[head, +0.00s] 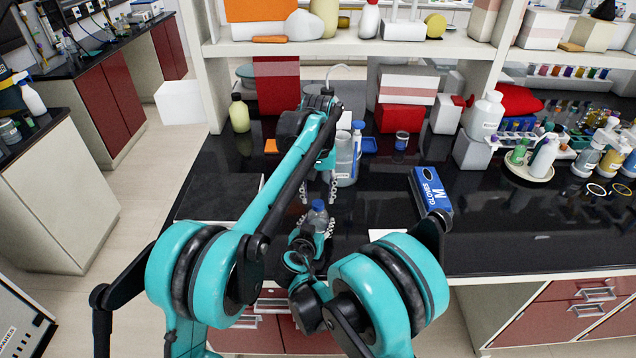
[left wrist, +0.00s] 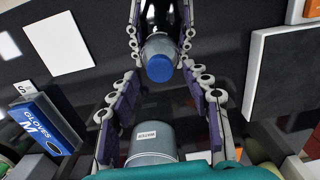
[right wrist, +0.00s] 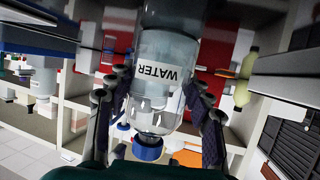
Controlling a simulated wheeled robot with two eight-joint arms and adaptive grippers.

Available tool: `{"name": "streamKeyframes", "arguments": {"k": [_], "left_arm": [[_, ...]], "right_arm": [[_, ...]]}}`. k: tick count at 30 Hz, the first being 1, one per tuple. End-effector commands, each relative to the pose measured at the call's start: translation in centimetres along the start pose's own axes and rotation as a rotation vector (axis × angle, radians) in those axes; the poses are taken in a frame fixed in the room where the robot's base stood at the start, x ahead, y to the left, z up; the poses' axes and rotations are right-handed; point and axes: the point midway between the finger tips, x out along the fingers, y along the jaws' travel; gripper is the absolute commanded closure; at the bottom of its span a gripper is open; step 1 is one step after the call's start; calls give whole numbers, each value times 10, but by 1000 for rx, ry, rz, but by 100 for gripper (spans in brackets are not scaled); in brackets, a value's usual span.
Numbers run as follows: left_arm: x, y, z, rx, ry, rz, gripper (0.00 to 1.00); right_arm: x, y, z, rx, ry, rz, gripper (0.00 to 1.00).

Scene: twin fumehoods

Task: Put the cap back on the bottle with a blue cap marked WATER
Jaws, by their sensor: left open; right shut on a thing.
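The bottle marked WATER (right wrist: 165,65) is held upright between the fingers of my right gripper (right wrist: 160,85), above the front of the black bench. Its blue cap (right wrist: 148,148) sits at the bottle's mouth; I cannot tell whether it is screwed down. The cap also shows in the left wrist view (left wrist: 160,68) and the head view (head: 318,205). My left gripper (head: 318,190) is open and empty, pointing down just above and behind the cap. In the left wrist view its fingers (left wrist: 160,88) spread on both sides below the cap, apart from it.
A grey labelled bottle (left wrist: 150,145) stands close behind my left gripper. Another blue-capped bottle (head: 357,130) stands farther back. A blue gloves box (head: 430,190) lies to the right. A dark plate (head: 215,197) lies to the left, and a white sheet (head: 388,235) at the front right.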

Motion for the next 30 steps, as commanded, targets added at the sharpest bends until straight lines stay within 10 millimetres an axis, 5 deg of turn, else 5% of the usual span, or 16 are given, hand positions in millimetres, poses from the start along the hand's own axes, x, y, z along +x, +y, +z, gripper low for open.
{"name": "streamKeyframes", "arguments": {"k": [6,15,17,21,30], "left_arm": [[19,0,0,0,0,0,52],[21,0,0,0,0,0,52],[21,0,0,0,0,0,62],[21,0,0,0,0,0,99],[21,0,0,6,0,0,100]], "right_arm": [[0,0,0,0,0,0,100],[0,0,0,0,0,0,100],[0,0,0,0,0,0,100],[0,0,0,0,0,0,100],[0,0,0,0,0,0,100]]}}
